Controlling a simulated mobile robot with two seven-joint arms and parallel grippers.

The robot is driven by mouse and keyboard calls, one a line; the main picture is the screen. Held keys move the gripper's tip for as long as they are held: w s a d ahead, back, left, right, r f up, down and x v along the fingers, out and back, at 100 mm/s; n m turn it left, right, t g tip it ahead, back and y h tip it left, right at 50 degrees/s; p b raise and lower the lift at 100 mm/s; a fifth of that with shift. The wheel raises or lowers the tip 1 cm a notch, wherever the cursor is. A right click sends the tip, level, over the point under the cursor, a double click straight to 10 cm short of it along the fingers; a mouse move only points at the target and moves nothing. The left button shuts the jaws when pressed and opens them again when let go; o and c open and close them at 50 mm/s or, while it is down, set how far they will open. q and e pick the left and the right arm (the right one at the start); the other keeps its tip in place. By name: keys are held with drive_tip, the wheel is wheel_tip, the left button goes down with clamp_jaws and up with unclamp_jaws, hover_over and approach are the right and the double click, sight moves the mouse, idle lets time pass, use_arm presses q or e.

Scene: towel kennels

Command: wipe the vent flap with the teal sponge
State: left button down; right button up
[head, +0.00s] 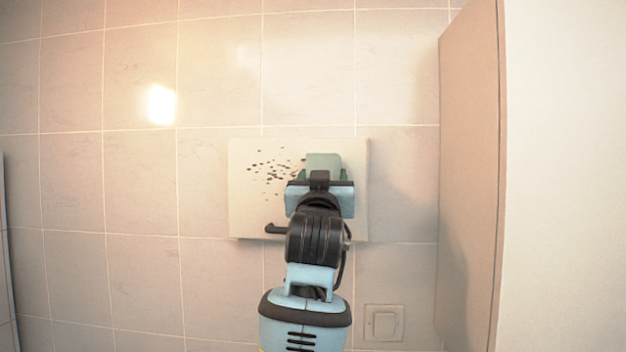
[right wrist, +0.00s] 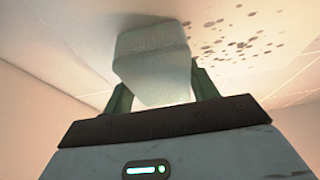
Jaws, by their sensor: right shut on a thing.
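The vent flap (head: 243,210) is a pale square panel on the tiled wall. Dark spots (head: 272,170) are scattered over its upper left and middle; they also show at the upper right of the right wrist view (right wrist: 240,35). My right gripper (head: 322,172) is in front of the flap's right half, shut on the teal sponge (head: 323,160). In the right wrist view the sponge (right wrist: 152,65) sits between the two fingers, its far end at or very near the flap; I cannot tell if it touches. The sponge is right of most spots. My left gripper is not in view.
A beige partition (head: 470,180) stands out from the wall on the right, close to the flap. A small square switch plate (head: 384,323) is on the wall at the lower right. The tiled wall left of the flap is clear.

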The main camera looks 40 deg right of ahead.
drive_tip(key=shift+s+d, duration=0.25)
drive_tip(key=shift+s, duration=0.1)
drive_tip(key=shift+s+d, duration=0.1)
drive_tip(key=shift+s+d, duration=1)
drive_tip(key=shift+s, duration=0.15)
drive_tip(key=shift+w+a, duration=1.15)
drive_tip(key=shift+w, duration=0.15)
drive_tip(key=shift+w+a, duration=0.4)
drive_tip(key=shift+w, duration=0.1)
drive_tip(key=shift+w+a, duration=0.6)
drive_tip(key=shift+w, duration=0.2)
